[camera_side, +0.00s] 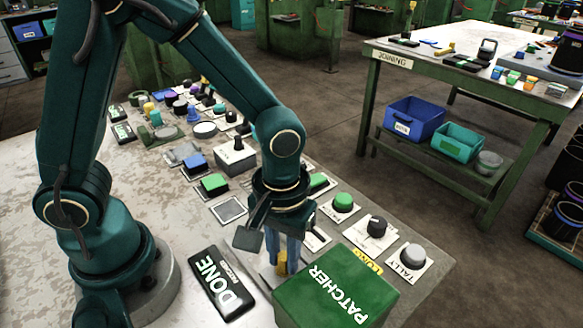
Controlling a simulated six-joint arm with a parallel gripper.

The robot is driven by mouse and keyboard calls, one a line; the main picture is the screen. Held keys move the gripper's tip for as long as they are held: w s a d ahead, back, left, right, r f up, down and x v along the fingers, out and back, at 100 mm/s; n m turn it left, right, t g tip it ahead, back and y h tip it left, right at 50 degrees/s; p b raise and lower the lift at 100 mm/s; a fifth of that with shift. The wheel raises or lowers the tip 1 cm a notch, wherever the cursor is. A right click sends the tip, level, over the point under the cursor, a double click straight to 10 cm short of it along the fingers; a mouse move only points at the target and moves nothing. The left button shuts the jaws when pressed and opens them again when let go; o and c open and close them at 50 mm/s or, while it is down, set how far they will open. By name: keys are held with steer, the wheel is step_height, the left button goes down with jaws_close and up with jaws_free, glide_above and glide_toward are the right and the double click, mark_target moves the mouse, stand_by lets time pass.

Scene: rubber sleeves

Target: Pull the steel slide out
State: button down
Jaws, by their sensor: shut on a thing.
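My gripper (283,264) points down with its blue fingers shut on a small yellow piece (283,258), just left of the green box marked PATCHER (322,284). The fingers hide much of the yellow piece, and I cannot tell what it is fixed to. I cannot clearly make out a steel slide; part of the area under the fingers is hidden by them and the green box.
A black block marked DONE (222,283) lies left of my gripper. Several small parts crowd the table's far end. The table's left side is bare.

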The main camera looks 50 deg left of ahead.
steer(key=a, duration=1)
steer(key=shift+w+a, duration=0.1)
steer(key=shift+a, duration=0.2)
steer(key=c, duration=0.7)
jaws_free()
steer(key=shift+r, duration=0.15)
steer(key=shift+r, duration=2.45)
